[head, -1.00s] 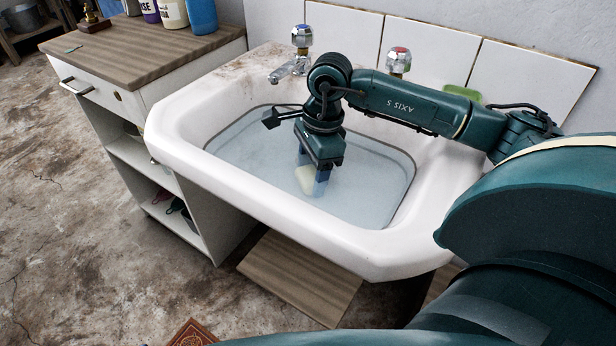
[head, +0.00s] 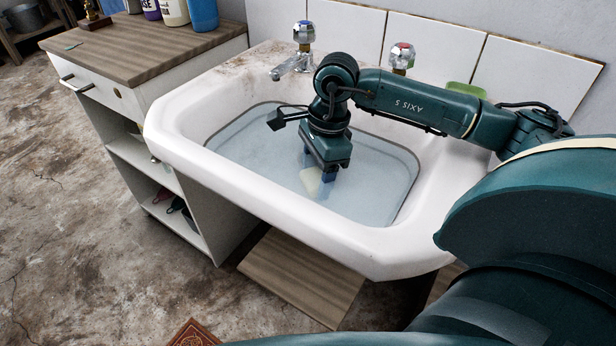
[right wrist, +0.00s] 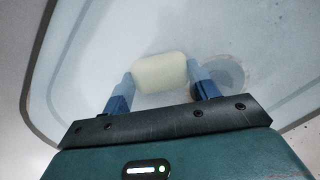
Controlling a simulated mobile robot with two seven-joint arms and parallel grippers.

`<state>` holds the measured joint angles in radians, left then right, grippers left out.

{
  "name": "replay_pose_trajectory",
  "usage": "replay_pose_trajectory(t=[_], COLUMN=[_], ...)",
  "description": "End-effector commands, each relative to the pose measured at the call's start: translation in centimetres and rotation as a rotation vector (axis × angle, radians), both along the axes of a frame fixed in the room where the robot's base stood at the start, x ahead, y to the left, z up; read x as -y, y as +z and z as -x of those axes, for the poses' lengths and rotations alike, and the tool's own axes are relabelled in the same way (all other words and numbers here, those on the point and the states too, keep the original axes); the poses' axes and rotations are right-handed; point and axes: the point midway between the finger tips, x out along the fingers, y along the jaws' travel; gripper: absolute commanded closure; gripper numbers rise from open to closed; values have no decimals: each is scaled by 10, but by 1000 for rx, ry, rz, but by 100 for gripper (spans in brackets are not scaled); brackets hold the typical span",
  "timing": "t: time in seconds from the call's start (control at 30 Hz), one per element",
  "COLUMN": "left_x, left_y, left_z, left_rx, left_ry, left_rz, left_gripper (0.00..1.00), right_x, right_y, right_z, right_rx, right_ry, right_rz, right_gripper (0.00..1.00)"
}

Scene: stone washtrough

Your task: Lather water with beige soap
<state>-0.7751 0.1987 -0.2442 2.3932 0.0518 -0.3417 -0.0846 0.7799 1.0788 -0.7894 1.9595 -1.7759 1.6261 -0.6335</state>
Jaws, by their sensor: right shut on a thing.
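The beige soap (head: 310,182) is a pale block at the sink's water, held between the blue fingers of my right gripper (head: 319,180). In the right wrist view the soap (right wrist: 159,73) lies between both fingertips of the gripper (right wrist: 160,80), which is shut on it. The fingers and soap look to be under the cloudy, bluish water (head: 375,180). The water fills the basin of the white washtrough (head: 290,226). My left gripper is not in view.
A faucet with a blue-marked knob (head: 303,33) and a red-marked knob (head: 401,55) stand at the back rim. A green block (head: 466,89) lies at the back right. A wooden-topped cabinet (head: 130,45) with bottles (head: 203,14) adjoins the left.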

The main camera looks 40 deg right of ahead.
Motion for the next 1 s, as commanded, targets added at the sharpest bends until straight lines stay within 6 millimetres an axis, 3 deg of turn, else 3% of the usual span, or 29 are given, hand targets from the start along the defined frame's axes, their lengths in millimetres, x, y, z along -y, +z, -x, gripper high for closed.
replay_pose_trajectory(t=[0.17, 0.47, 0.83, 1.0], left_x=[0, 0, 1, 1], left_y=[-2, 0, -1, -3], left_z=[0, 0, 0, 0], left_rx=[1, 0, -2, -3], left_ry=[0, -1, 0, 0], left_rz=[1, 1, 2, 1], left_gripper=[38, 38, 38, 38], right_x=[7, 7, -13, -17], right_y=[2, 4, 5, 3], right_z=[12, 11, -32, -43], right_rx=[2, 4, 6, 5], right_ry=[-3, -5, -2, -1], right_rz=[3, 3, -1, 1], right_gripper=[68, 68, 68, 68])
